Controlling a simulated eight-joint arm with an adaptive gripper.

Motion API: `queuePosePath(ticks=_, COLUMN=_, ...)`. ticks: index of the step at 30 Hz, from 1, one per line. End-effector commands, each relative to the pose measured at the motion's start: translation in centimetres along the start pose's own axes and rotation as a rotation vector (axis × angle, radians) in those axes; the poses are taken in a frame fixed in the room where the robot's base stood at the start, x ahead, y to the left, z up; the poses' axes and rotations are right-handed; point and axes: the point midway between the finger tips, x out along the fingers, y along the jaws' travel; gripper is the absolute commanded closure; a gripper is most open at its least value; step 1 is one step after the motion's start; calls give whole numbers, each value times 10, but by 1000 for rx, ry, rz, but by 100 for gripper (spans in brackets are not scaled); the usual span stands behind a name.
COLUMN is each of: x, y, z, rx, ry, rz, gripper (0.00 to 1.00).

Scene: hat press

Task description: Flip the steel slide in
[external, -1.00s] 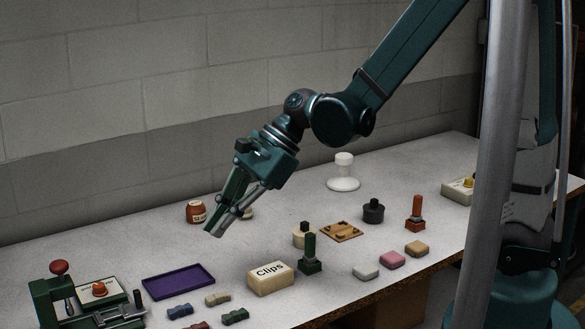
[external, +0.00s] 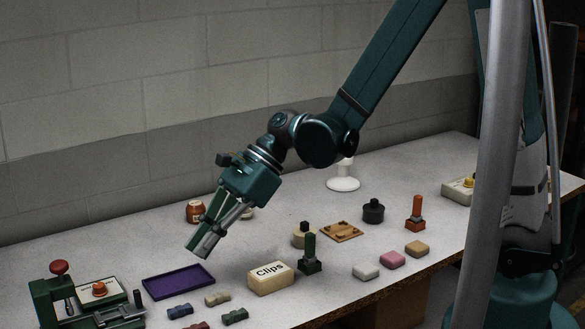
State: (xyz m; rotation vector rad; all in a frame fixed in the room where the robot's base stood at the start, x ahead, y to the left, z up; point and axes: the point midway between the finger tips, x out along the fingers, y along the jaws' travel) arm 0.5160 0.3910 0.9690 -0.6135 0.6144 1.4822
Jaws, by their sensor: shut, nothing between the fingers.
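My gripper (external: 199,250) is shut and empty. It points down and to the left, and in the picture it shows above the right part of the purple tray, apart from the table. The press (external: 62,292) stands at the front left, green with a red ball knob. A steel slide (external: 118,316) seems to lie at the press's right side, near the bottom edge; its exact position is hard to tell at this size. A small dark upright post (external: 138,299) stands beside it.
The purple tray (external: 178,281) lies right of the press. Several small blocks, a Clips box (external: 270,278) and a green-handled stamp (external: 310,257) stand in front. A brown jar (external: 196,211) is at the back. A panel with an orange knob (external: 99,289) is by the press.

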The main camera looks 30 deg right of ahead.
Motion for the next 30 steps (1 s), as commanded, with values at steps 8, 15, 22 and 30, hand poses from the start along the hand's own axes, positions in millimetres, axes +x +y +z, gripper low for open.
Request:
queuePosePath(ticks=8, x=10, y=0, z=0, rx=-1, ry=0, rz=0, gripper=100)
queuePosePath(ticks=15, x=34, y=0, z=0, rx=-1, ry=0, rz=1, gripper=100)
queuePosePath(ticks=22, x=62, y=0, z=0, rx=-2, ry=0, rz=1, gripper=100)
queuePosePath(ticks=30, x=95, y=0, z=-1, rx=-2, ry=0, rz=0, gripper=100)
